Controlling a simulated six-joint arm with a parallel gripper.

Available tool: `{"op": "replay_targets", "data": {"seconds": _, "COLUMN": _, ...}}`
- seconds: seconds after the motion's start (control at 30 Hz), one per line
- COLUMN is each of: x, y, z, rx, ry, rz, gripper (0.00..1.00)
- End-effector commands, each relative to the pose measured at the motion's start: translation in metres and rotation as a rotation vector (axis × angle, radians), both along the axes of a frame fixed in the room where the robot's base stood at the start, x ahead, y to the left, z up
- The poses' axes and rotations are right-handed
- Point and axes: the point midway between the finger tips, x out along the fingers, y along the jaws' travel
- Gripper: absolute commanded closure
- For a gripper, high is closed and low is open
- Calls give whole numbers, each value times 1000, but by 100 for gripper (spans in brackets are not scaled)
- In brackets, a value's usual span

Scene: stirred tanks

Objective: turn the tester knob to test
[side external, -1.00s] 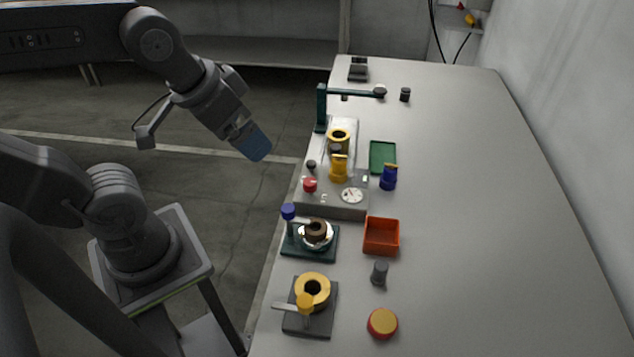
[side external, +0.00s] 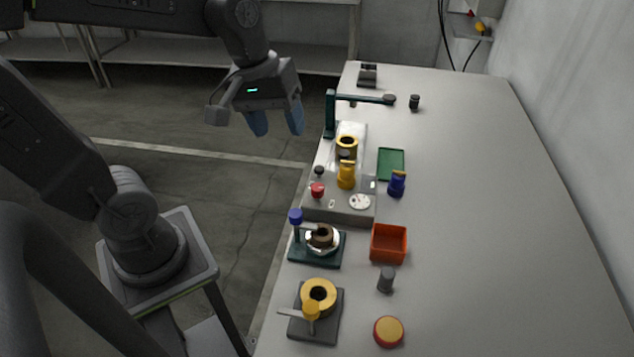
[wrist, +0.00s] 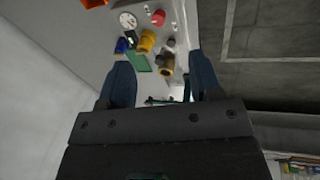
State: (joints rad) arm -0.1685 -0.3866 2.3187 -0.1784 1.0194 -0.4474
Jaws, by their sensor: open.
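The tester is a grey box (side external: 340,212) on the bench, with a round white dial (side external: 360,202) on top. A red knob (side external: 317,190) sits at its left, with a small black knob (side external: 319,171) behind it; I cannot tell which is the tester knob. The dial (wrist: 127,20) and red knob (wrist: 158,17) also show at the top of the wrist view. My gripper (side external: 276,123) is open and empty, fingers pointing down, above and left of the bench edge, clear of the tester. Its two blue fingers also show in the wrist view (wrist: 160,62).
A yellow fitting (side external: 346,175) and a dark green post with an arm (side external: 331,115) stand close around the tester. A green tray (side external: 391,164), blue pot (side external: 397,184) and orange bin (side external: 388,243) are to its right. The bench's right side is clear.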

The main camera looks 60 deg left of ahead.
Motion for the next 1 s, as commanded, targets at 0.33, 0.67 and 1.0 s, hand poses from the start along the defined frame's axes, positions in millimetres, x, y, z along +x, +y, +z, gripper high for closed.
{"op": "replay_targets", "data": {"seconds": 0.33, "x": 65, "y": 42, "z": -35, "rx": -314, "ry": 374, "rz": 714, "gripper": 46}}
{"op": "replay_targets", "data": {"seconds": 0.67, "x": 72, "y": 40, "z": -58, "rx": -353, "ry": 429, "rz": 813, "gripper": 46}}
{"op": "replay_targets", "data": {"seconds": 1.0, "x": 71, "y": 14, "z": -121, "rx": -349, "ry": 431, "rz": 809, "gripper": 46}}
